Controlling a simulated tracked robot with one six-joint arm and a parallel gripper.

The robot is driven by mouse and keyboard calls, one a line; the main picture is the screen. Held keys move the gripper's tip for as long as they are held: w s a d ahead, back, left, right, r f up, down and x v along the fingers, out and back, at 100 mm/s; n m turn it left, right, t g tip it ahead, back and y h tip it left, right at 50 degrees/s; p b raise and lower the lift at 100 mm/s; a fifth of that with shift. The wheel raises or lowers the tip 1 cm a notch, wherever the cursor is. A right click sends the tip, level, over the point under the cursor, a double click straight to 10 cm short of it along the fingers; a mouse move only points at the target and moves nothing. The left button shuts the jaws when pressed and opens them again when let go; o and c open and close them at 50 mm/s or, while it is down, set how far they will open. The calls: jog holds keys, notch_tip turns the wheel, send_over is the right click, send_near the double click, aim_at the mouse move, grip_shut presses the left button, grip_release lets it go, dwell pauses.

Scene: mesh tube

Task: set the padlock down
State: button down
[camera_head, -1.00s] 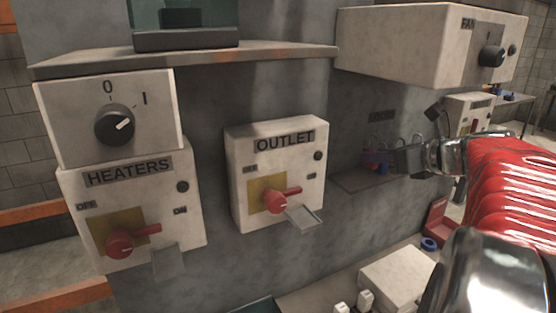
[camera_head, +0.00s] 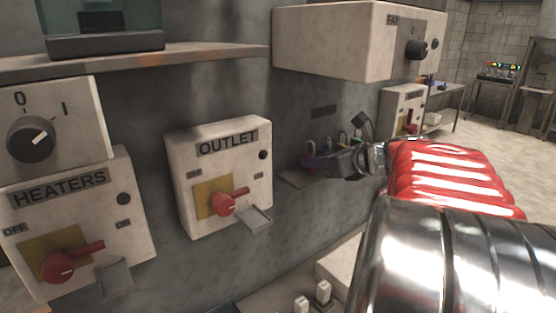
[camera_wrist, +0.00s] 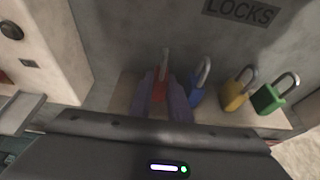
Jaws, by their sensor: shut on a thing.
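My gripper (camera_wrist: 163,101) is shut on a red padlock (camera_wrist: 160,97), its pale shackle pointing up between the purple fingers. The padlock is over the small lock shelf (camera_wrist: 124,92); I cannot tell whether it touches the shelf. A blue padlock (camera_wrist: 197,96) is just right of the fingers. A yellow padlock (camera_wrist: 235,100) and a green padlock (camera_wrist: 266,100) stand farther right on the shelf. In the head view the gripper (camera_head: 318,160) is at the wall shelf (camera_head: 296,180), and the arm partly hides the locks.
A LOCKS label (camera_wrist: 241,11) is on the wall above the shelf. The OUTLET box (camera_head: 222,170) with its red handle is to the left of the shelf. The FAN box (camera_head: 335,45) juts out above. The HEATERS box (camera_head: 75,220) is at far left.

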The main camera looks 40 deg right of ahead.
jog(key=c, duration=1.6)
grip_release()
jog(key=shift+f, duration=0.1)
jog(key=shift+c, duration=0.2)
jog(key=v, duration=1.2)
